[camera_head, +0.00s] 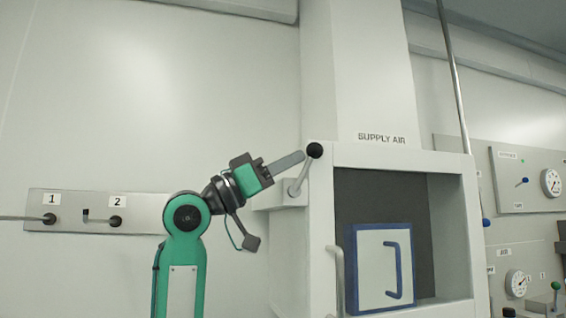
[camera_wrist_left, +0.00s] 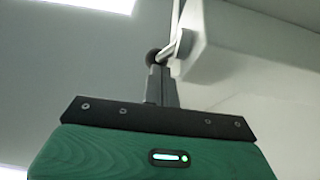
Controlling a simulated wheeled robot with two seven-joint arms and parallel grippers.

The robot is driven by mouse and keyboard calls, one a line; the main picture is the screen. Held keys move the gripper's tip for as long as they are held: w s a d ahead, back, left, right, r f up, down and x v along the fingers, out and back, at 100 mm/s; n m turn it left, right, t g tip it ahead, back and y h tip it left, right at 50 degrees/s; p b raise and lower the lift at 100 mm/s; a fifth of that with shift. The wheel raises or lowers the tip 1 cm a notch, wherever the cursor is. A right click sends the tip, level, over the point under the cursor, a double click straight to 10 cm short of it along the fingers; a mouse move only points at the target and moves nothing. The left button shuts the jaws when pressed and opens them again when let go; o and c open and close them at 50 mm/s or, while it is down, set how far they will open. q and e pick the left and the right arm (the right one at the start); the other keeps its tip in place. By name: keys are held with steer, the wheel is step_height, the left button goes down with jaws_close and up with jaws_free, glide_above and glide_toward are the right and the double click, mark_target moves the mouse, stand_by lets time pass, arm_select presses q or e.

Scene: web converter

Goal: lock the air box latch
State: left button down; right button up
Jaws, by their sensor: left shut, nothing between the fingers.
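The white air box (camera_head: 400,158) labelled "SUPPLY AIR" stands right of centre in the head view, its front open onto a dark interior. The latch lever (camera_head: 299,180) is on a block at its upper left edge. It slants up to the right and ends in a black ball knob (camera_head: 314,150). My left gripper (camera_head: 302,156) is shut and empty, its fingertips at the knob's left side. In the left wrist view, the shut fingers (camera_wrist_left: 158,70) point at the knob (camera_wrist_left: 152,57), which they partly hide. I cannot tell whether they touch it. My right gripper is out of view.
A blue-framed panel (camera_head: 370,270) with a blue handle stands inside the box. A pale vertical handle (camera_head: 338,275) is at the opening's left. A wall plate (camera_head: 75,222) with rods marked 1 and 2 is at left. Gauge panels (camera_head: 530,178) are at right.

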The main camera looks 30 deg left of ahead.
mark_target(306, 166)
arm_select(q)
steer(key=g+p, duration=0.1)
steer(key=w+d+g+y+p, duration=0.1)
steer(key=p, duration=0.1)
steer(key=shift+w+r+y, duration=0.15)
steer(key=shift+r+y, duration=0.1)
steer(key=shift+y, duration=0.05)
steer(key=shift+w+d+f+g+y+p, duration=0.1)
steer(key=shift+d+f+g+y+p, duration=0.1)
steer(key=shift+g+y+p, duration=0.25)
steer(key=shift+w+d+g+y, duration=0.2)
steer(key=shift+g+y, duration=0.05)
steer(key=shift+g, duration=0.1)
steer(key=shift+w+d+f+p, duration=0.1)
steer(key=shift+w+f+p, duration=0.15)
steer(key=shift+p, duration=0.1)
steer(key=shift+d, duration=0.1)
stand_by(0.4)
stand_by(0.8)
